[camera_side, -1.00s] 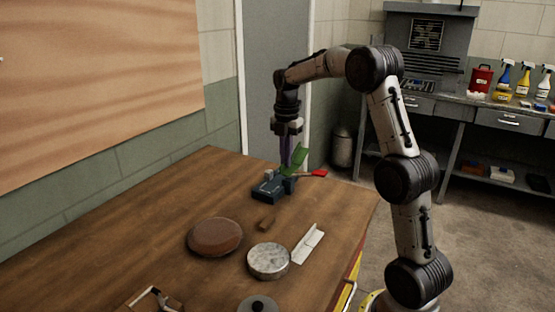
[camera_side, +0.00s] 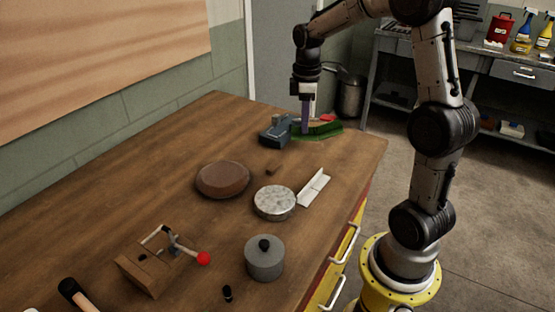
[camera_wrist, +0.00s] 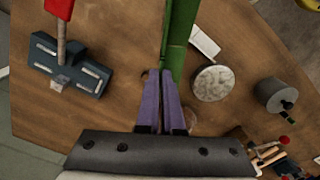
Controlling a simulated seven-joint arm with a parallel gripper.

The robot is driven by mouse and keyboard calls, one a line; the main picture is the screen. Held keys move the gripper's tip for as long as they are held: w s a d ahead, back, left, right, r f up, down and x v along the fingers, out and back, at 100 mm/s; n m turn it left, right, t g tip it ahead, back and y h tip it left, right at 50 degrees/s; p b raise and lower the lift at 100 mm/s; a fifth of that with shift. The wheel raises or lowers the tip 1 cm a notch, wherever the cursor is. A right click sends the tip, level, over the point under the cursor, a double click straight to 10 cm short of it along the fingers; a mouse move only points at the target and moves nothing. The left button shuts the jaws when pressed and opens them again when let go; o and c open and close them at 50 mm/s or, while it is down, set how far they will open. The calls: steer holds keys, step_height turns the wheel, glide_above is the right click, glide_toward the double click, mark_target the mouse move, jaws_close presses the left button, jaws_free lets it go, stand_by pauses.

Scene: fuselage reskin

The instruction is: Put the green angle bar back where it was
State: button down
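The green angle bar (camera_side: 324,130) is beside the blue-grey vise (camera_side: 276,131), on its right, low over the table. I cannot tell whether it touches the wood. My gripper (camera_side: 306,131) points down with its purple fingers at the bar's near-left part. In the wrist view the fingers (camera_wrist: 170,76) close in on the end of the green bar (camera_wrist: 180,35), which runs up out of the picture. The vise (camera_wrist: 70,65) with its red handle (camera_wrist: 60,8) is to the left there, apart from the bar. The fingertips' contact is partly hidden.
A white angle bar (camera_side: 314,188), a speckled grey disc (camera_side: 275,203), a brown round block (camera_side: 223,180) and a lidded grey pot (camera_side: 264,258) stand nearer. A toggle clamp (camera_side: 165,257) is at the front left. The table's right edge is close to the bar.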

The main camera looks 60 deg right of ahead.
steer(key=s+a+m, duration=0.1)
steer(key=s+a, duration=0.2)
glide_above(278, 157)
steer(key=f, duration=0.9)
steer(key=shift+s+a, duration=0.1)
steer(key=shift+s, duration=0.1)
steer(key=shift+w+f, duration=0.3)
steer(key=shift+f, duration=1.55)
steer(key=shift+f, duration=0.15)
steer(key=c, duration=1.1)
jaws_free()
steer(key=shift+o, duration=0.2)
